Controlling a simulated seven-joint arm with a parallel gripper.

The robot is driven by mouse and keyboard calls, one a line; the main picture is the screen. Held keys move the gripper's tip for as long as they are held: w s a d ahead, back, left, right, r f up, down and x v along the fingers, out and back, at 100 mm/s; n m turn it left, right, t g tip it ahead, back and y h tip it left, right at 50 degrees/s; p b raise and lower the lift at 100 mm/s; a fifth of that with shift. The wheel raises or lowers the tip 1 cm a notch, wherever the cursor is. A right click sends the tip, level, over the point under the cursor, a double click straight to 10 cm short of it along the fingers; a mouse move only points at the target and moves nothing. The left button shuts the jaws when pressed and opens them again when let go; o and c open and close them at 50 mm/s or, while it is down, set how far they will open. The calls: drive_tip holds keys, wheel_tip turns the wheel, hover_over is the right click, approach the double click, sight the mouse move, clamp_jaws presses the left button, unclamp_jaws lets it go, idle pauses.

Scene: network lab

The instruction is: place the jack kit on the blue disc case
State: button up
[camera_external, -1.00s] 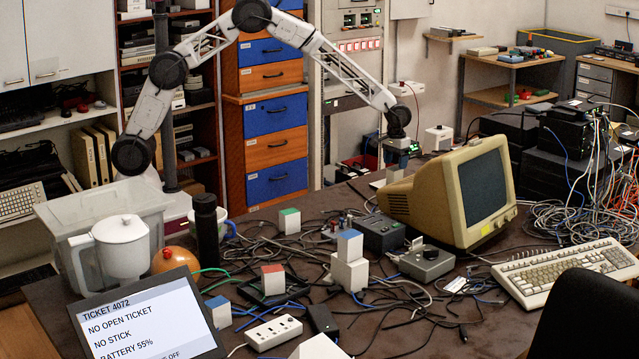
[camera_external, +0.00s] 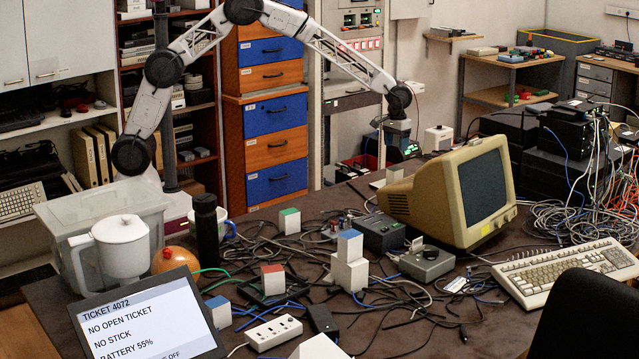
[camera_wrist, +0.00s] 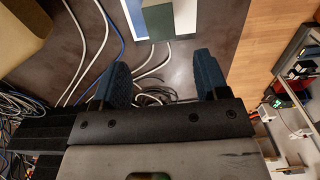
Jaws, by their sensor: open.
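My gripper (camera_external: 397,150) hangs beyond the beige monitor, over the far side of the table. In the wrist view its two blue fingers (camera_wrist: 161,76) are apart, with nothing held between them. A small box with a dark teal face and pale sides (camera_wrist: 172,18) lies ahead of the fingertips in the wrist view. I cannot tell which item is the jack kit. Two blue-topped white blocks stand on the table, one near the middle (camera_external: 349,248) and one by the screen (camera_external: 219,312); neither is clearly the blue disc case.
The beige monitor (camera_external: 455,195) stands close to my gripper. Loose cables (camera_external: 390,305) cover much of the table. Red-topped (camera_external: 272,280) and green-topped (camera_external: 289,221) blocks, a grey device (camera_external: 427,263) and a keyboard (camera_external: 565,270) are also there.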

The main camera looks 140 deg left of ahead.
idle(0.7)
drive_tip(key=w+d+r+m, duration=0.25)
drive_tip(key=d+r, duration=0.35)
drive_tip(key=d, duration=0.5)
drive_tip(key=w+d+r+m, duration=0.25)
drive_tip(key=d+r, duration=0.45)
drive_tip(key=d, duration=0.4)
drive_tip(key=s+d+r+m+t, duration=0.15)
drive_tip(key=d+r, duration=0.25)
drive_tip(key=d, duration=0.7)
drive_tip(key=s+d+r+m+g, duration=0.15)
drive_tip(key=d+r, duration=0.35)
drive_tip(key=d, duration=0.7)
drive_tip(key=s+d+r+m+t, duration=0.1)
drive_tip(key=s+d+r+m, duration=0.15)
drive_tip(key=s+d, duration=0.55)
drive_tip(key=s+d+r+m+t, duration=0.1)
drive_tip(key=s+d+m, duration=0.2)
drive_tip(key=d, duration=0.9)
drive_tip(key=s+d+f+m, duration=0.2)
drive_tip(key=s+d, duration=0.4)
drive_tip(key=s, duration=0.2)
drive_tip(key=s+d+f+m, duration=0.2)
drive_tip(key=s+d, duration=0.4)
drive_tip(key=s, duration=0.3)
drive_tip(key=shift+s+d+m+t, duration=0.2)
drive_tip(key=shift+s+m+t, duration=0.05)
drive_tip(key=shift+m+t, duration=0.1)
